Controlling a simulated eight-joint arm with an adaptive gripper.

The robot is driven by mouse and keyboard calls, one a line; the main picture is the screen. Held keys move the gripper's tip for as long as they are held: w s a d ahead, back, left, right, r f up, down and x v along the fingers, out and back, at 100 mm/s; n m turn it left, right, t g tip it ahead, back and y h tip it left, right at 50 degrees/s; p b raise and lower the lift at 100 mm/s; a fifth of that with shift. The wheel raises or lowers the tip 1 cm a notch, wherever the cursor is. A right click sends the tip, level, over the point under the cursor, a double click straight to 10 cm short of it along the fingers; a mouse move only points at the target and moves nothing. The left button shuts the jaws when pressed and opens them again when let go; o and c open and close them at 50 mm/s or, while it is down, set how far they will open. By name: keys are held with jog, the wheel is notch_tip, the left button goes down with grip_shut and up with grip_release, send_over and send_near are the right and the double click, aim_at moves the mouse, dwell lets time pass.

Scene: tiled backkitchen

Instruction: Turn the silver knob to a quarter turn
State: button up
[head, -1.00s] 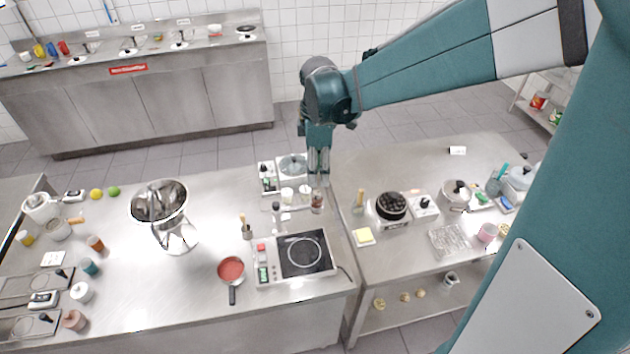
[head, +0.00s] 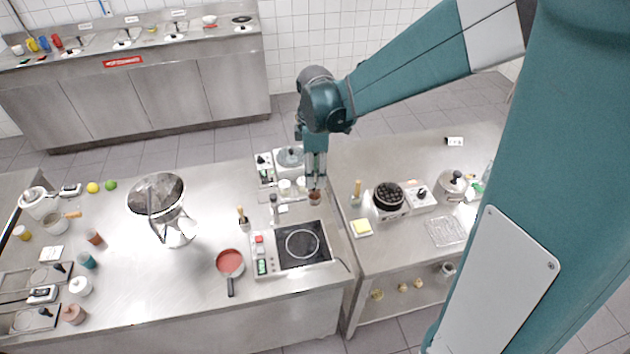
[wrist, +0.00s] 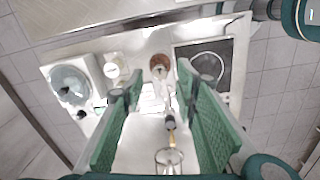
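I cannot make out a silver knob for certain in either view. My gripper (head: 316,180) points down over the back right of the left steel table, above a small brown cup (head: 314,198). In the wrist view my gripper (wrist: 159,90) has its two green fingers well apart, with nothing held between them. Below them the brown cup (wrist: 160,66) and a slim metallic item (wrist: 168,118) show. An induction hob (head: 302,243) has a panel with red and green parts; its knob is not clear. A lidded hot-plate unit (head: 265,170) stands behind; its controls are too small to tell.
A red pan (head: 230,263) and a large steel bowl on a stand (head: 178,232) are left of the hob. White cups (head: 285,186) stand close to my gripper. The right table (head: 440,160) holds a black-topped burner (head: 389,196).

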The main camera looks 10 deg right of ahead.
jog(key=shift+f, duration=1.7)
jog(key=c, duration=0.9)
